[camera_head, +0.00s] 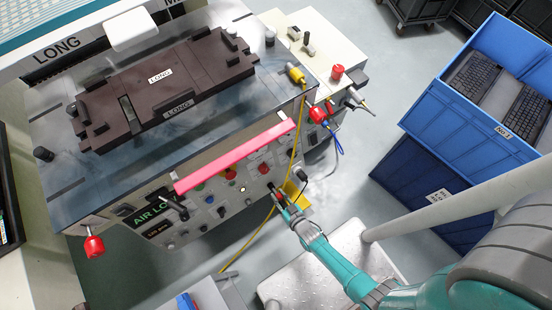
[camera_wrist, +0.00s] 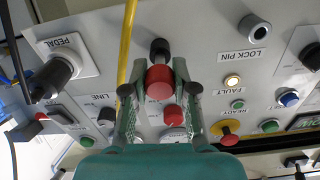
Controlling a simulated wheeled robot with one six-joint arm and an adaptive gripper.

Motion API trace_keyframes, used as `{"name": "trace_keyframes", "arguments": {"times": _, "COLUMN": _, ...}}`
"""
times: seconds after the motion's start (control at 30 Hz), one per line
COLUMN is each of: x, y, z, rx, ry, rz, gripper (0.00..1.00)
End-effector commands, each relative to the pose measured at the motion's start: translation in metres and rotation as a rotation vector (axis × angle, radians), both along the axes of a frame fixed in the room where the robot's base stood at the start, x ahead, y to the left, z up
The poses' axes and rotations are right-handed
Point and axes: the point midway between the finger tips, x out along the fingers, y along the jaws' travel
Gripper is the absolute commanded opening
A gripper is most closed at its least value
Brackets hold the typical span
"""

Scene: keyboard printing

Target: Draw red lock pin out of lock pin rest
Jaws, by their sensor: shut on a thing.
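The red lock pin (camera_wrist: 159,82) shows in the wrist view as a red cylindrical head between my fingers. My gripper (camera_wrist: 159,86) is shut on it, one finger on each side. A black round part (camera_wrist: 159,48) shows just beyond the red head; I cannot tell whether it belongs to the pin or its rest. A metal-rimmed round socket (camera_wrist: 252,28) sits right of it, by the "LOCK PIN" label. In the head view my gripper (camera_head: 279,193) is at the lower right of the control panel, and the pin is too small to make out clearly.
The panel carries several knobs and buttons, including a black pedal knob (camera_wrist: 52,78) and a red-yellow stop button (camera_wrist: 228,134). A yellow hose (camera_wrist: 125,45) runs close left of my gripper. A pink bar (camera_head: 235,157) crosses the machine's front. Blue crates (camera_head: 478,103) stand at right.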

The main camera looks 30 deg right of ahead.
Motion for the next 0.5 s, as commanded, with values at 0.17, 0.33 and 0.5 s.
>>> {"name": "trace_keyframes", "arguments": {"times": 0.17, "x": -0.008, "y": 0.0, "z": 0.002, "rx": 0.0, "ry": 0.0, "rz": 0.0, "gripper": 0.0}}
{"name": "trace_keyframes", "arguments": {"times": 0.33, "x": -0.014, "y": 0.0, "z": 0.005, "rx": 0.0, "ry": 0.0, "rz": 0.0, "gripper": 0.0}}
{"name": "trace_keyframes", "arguments": {"times": 0.5, "x": -0.022, "y": 0.0, "z": 0.007, "rx": 0.0, "ry": 0.0, "rz": 0.0, "gripper": 0.0}}
